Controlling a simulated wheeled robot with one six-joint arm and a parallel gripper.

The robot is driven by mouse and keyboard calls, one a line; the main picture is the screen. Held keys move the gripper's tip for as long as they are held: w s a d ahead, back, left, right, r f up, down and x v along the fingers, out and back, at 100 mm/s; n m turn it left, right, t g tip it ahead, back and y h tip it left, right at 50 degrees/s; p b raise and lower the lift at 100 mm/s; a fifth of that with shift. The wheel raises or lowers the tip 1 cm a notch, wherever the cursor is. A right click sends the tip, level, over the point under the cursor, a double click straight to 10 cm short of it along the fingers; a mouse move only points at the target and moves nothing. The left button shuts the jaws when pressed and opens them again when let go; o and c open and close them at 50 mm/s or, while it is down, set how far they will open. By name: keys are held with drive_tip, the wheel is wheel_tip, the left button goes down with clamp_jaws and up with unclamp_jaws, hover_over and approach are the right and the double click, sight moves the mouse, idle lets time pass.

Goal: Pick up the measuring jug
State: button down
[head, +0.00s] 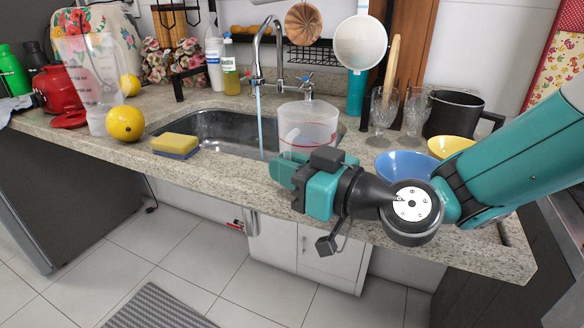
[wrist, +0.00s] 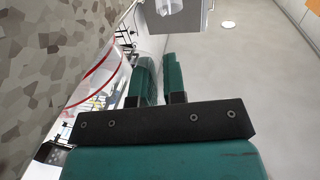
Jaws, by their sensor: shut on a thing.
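The measuring jug (head: 307,122) is a clear, wide vessel with red lines. It stands upright near the front of the counter, just right of the sink. My gripper (head: 284,168) is at its near side, low by the counter's front edge, and is shut on it. In the wrist view the jug (wrist: 100,78) fills the left, its red lines slanting, close beside the green fingers (wrist: 160,72). The exact part held between the fingers is hard to make out.
A blue bowl (head: 403,165) and a yellow bowl (head: 450,146) stand right, under my arm. Glasses (head: 383,108) and a black mug (head: 453,113) are behind. The faucet (head: 262,50) runs into the sink (head: 218,128).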

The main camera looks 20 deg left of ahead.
wheel_tip(320, 180, up, 27)
drive_tip(key=p, duration=0.4)
